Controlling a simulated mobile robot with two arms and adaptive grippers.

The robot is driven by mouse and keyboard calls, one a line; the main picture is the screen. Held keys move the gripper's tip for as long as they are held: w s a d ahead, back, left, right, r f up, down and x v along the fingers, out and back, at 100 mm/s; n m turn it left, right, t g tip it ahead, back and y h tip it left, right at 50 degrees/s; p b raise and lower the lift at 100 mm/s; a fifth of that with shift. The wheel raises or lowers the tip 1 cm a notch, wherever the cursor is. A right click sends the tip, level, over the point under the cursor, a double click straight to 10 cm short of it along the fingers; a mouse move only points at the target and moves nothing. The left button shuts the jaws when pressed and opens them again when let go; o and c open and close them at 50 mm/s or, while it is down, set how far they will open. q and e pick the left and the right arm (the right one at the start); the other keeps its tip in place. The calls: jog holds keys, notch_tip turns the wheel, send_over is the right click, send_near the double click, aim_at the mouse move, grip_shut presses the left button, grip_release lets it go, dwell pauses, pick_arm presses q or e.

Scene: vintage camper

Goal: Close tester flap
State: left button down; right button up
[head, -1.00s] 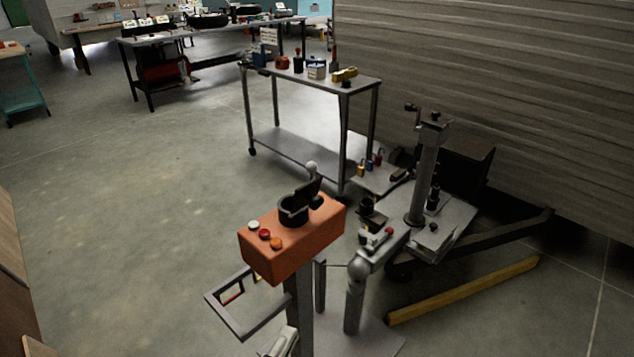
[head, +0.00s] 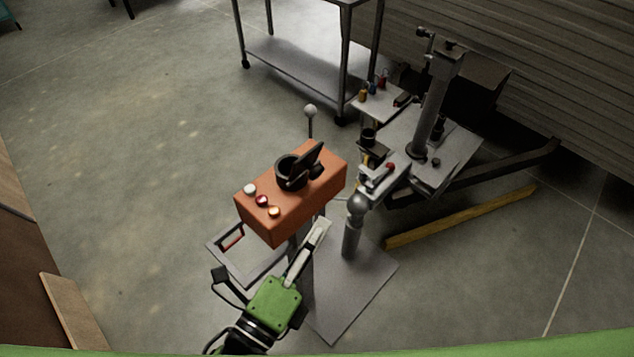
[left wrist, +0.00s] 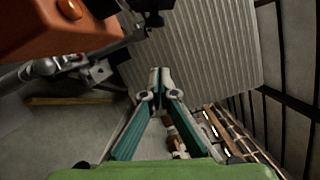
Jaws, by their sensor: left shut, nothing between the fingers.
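The black flap (head: 306,166) stands open, tilted up at the right of the socket. My left gripper (head: 322,226) is shut and empty, just below the right side of the box and apart from the flap. In the left wrist view its fingertips (left wrist: 158,74) meet, and the orange box (left wrist: 50,28) fills the upper left. My right gripper is not in view.
A ball-topped rod (head: 310,111) rises behind the box. A grey trailer hitch ball (head: 358,204) and jack post (head: 435,105) stand close at the right. A metal frame (head: 245,262) sticks out at the box's lower left. Open floor lies at the left.

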aim_at(311, 168)
pick_arm(q)
jog(key=w+r+p, duration=0.1)
jog(key=w+p, duration=0.1)
jog(key=w, duration=0.5)
jog(key=shift+w+r, duration=0.2)
jog(key=shift+w, duration=0.1)
jog(key=shift+r+p, duration=0.1)
jog(key=shift+p, duration=0.2)
